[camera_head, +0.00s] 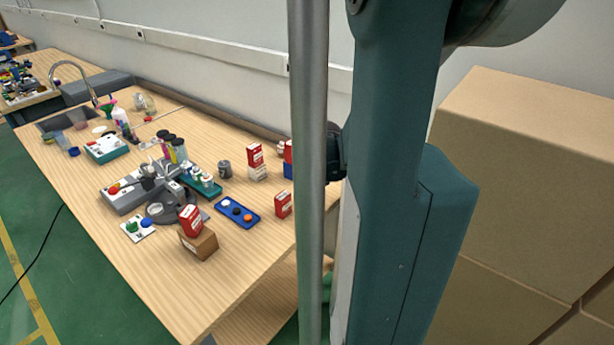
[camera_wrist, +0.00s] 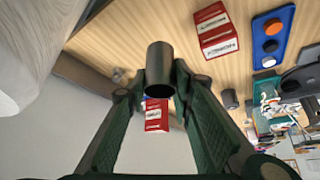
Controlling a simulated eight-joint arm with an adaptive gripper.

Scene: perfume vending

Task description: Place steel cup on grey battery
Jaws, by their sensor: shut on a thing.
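My gripper (camera_wrist: 160,82) is shut on a dark grey steel cup (camera_wrist: 159,58) in the wrist view. The cup is a plain cylinder with its round end facing the camera, between the two fingertips. In the head view my gripper and the cup are hidden behind my column and arm. A small dark grey cylinder (camera_head: 225,170) stands on the table in the head view, and a similar one shows at right in the wrist view (camera_wrist: 230,98). It may be the grey battery, but I cannot tell for sure. It is apart from the held cup.
Red-and-white boxes (camera_head: 255,155) stand beyond the grey cylinder; another (camera_head: 283,204) is nearer. A blue tray (camera_head: 221,209) holds several coloured discs. A brown box (camera_head: 197,246) carries a red box (camera_head: 190,219). A grey device (camera_head: 127,199) and bottles crowd the left. The near table end is clear.

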